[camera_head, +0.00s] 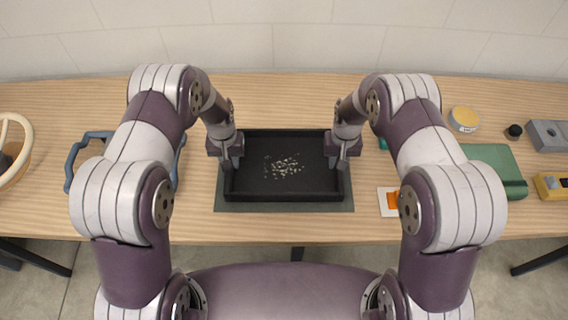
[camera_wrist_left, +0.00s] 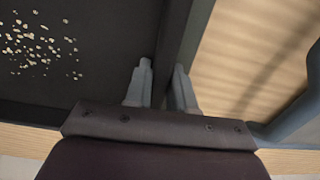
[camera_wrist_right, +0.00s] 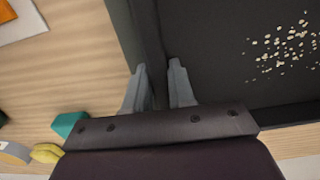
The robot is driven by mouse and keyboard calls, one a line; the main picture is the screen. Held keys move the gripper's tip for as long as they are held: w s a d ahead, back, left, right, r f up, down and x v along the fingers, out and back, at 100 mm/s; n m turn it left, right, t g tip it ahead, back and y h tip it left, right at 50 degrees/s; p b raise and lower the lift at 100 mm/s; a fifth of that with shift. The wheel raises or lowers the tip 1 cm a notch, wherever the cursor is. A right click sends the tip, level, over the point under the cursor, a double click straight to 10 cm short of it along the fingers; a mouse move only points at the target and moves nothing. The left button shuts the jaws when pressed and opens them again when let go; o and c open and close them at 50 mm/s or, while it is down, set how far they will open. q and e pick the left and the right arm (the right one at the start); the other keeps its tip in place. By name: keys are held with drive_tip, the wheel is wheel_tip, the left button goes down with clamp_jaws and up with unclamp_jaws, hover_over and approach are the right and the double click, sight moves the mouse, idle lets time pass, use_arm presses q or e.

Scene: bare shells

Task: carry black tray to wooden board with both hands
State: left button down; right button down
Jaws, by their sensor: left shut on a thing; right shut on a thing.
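The black tray (camera_head: 284,196) is at the middle of the table, over a dark grey mat (camera_head: 284,207) that shows along its front and sides. Pale small pieces (camera_head: 283,168) lie scattered on the tray's floor. My left gripper (camera_head: 226,164) is shut on the tray's left wall; its fingers (camera_wrist_left: 162,75) straddle that wall in the left wrist view. My right gripper (camera_head: 342,160) is shut on the right wall, with fingers (camera_wrist_right: 158,75) on both sides of it. The tray looks level; I cannot tell whether it touches the mat. I cannot make out a separate wooden board.
A blue-grey handled frame (camera_head: 75,160) is left of the tray, partly behind my arm. To the right are a white card with an orange patch (camera_head: 392,198), a green box (camera_head: 495,165), a round yellow-topped tub (camera_head: 464,119) and a dark knob (camera_head: 514,131). Wood tabletop behind the tray is clear.

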use_arm(q)
drive_tip(key=shift+w+r, duration=0.1)
drive_tip(key=shift+r, duration=0.05)
use_arm(e)
drive_tip(key=shift+w+r, duration=0.1)
drive_tip(key=shift+r, duration=0.05)
